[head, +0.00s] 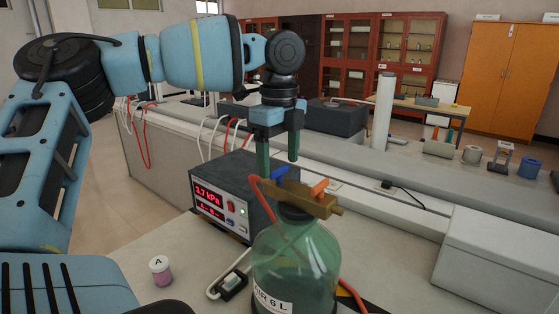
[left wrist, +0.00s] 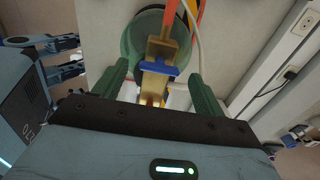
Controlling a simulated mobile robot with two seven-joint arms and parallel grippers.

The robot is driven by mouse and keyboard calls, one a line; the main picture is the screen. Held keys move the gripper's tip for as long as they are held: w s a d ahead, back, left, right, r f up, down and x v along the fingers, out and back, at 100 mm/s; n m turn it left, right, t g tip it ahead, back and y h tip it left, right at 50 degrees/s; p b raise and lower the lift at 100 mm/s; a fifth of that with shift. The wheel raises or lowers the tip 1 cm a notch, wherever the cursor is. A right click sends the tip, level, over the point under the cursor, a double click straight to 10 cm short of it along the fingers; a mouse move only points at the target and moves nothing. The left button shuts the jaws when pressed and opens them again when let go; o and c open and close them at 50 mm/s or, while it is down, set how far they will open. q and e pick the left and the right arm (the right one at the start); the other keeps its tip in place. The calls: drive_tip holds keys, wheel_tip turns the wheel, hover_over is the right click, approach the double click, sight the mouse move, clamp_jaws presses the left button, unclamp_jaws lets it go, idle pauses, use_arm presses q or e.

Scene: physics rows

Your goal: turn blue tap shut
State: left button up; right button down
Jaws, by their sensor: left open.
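The blue tap (head: 281,174) is a small lever on a brass manifold (head: 300,198) on top of a green glass bottle (head: 295,262). In the left wrist view the blue tap (left wrist: 160,68) lies crosswise over the brass body. My left gripper (head: 278,166) points down over the tap, its green fingers open. In the left wrist view one finger of the left gripper (left wrist: 158,70) stands on each side of the blue lever, with gaps. Contact is not visible. My right gripper is not identifiable.
A dark box with a red display (head: 215,200) reading about 3.7 kPa stands behind the bottle. A red hose (head: 258,190) runs by the manifold. A small jar labelled A (head: 161,271) and a switch (head: 232,285) are on the bench. A grey box (head: 500,255) stands right.

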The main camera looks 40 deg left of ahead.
sight(279, 168)
use_arm(q)
wheel_tip(279, 168, up, 7)
drive_tip(key=shift+f, duration=0.1)
idle(0.7)
